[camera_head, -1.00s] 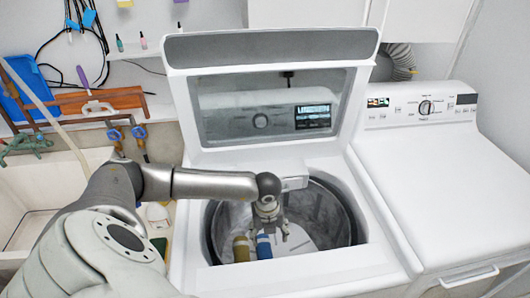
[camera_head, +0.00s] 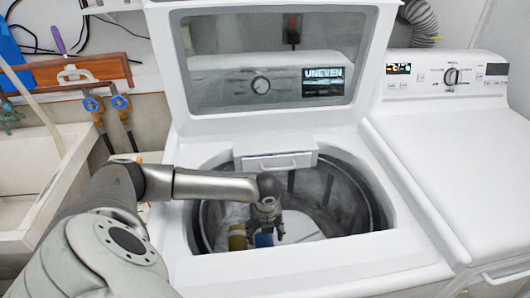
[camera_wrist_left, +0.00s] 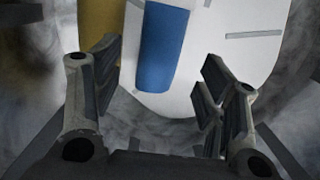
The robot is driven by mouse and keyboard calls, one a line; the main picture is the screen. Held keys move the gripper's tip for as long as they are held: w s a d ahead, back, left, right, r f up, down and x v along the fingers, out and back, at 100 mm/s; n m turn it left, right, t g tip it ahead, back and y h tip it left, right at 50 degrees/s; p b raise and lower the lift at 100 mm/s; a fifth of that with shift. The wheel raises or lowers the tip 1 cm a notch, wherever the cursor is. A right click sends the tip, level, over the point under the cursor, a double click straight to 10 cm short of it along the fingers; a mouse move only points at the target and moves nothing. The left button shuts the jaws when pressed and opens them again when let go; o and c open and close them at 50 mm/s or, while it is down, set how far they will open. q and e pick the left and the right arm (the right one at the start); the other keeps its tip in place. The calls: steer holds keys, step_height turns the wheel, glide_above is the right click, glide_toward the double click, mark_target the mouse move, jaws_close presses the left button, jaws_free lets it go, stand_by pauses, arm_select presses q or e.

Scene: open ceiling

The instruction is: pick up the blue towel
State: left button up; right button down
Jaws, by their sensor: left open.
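The blue towel (camera_head: 264,240) is a small rolled bundle inside the drum of the open washing machine. In the left wrist view the blue towel (camera_wrist_left: 162,48) stands ahead of my fingers, between their lines. My left gripper (camera_head: 266,216) reaches down into the drum, just above and beside the towel. In the wrist view the left gripper (camera_wrist_left: 165,95) has its two fingers wide apart with nothing between them. A yellow rolled towel (camera_head: 237,237) stands just left of the blue one. My right gripper is not in view.
The washer's drum opening (camera_head: 345,190) has a white rim around my arm, and its lid (camera_head: 215,125) stands raised behind. A white dryer (camera_head: 450,160) is at the right. A sink (camera_head: 30,180) is at the left. The right part of the drum is clear.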

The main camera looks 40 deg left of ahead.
mark_target(265, 244)
arm_select(q)
steer(key=f, duration=0.7)
steer(key=w+a+f, duration=0.1)
steer(key=f, duration=0.3)
steer(key=shift+f+p, duration=0.2)
steer(key=shift+p, duration=0.15)
steer(key=shift+c, duration=0.2)
steer(key=shift+r, duration=0.1)
steer(key=c, duration=0.9)
steer(key=shift+r, duration=0.1)
